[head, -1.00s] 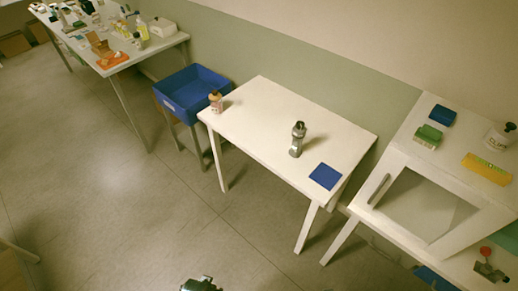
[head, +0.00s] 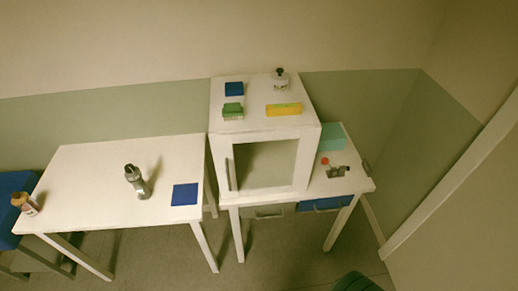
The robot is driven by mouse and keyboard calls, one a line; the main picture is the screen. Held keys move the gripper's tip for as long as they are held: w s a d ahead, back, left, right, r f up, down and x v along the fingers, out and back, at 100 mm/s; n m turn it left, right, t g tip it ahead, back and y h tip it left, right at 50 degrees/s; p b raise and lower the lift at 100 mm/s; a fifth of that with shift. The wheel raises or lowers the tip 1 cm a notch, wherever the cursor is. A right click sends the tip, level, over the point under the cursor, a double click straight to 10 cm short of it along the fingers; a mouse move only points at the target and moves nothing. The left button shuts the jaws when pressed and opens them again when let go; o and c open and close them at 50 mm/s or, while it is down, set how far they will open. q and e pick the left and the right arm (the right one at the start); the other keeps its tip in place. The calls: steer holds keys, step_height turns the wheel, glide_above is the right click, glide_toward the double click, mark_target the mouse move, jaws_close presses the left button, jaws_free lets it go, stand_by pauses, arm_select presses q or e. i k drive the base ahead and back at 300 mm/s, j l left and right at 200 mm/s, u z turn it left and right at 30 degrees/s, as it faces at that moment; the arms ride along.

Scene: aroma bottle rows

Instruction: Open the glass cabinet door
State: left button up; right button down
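The white glass cabinet (head: 217,110) stands on a white table against the back wall, right of centre. Its glass door (head: 265,165) faces me and looks shut, in a white frame. A grey vertical handle (head: 228,174) is on the door's left side. Nothing can be made out clearly behind the glass. Neither of my grippers is in view.
On the cabinet top are a blue box (head: 234,89), a green box (head: 233,111), a yellow box (head: 284,109) and a white bottle (head: 280,82). Left, a white table (head: 90,185) holds bottles and a blue square (head: 185,194). Floor in front is mostly clear.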

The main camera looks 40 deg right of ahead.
mark_target(309, 137)
steer(key=z, duration=1.25)
steer(key=j+z, duration=0.25)
steer(key=i+l, duration=0.05)
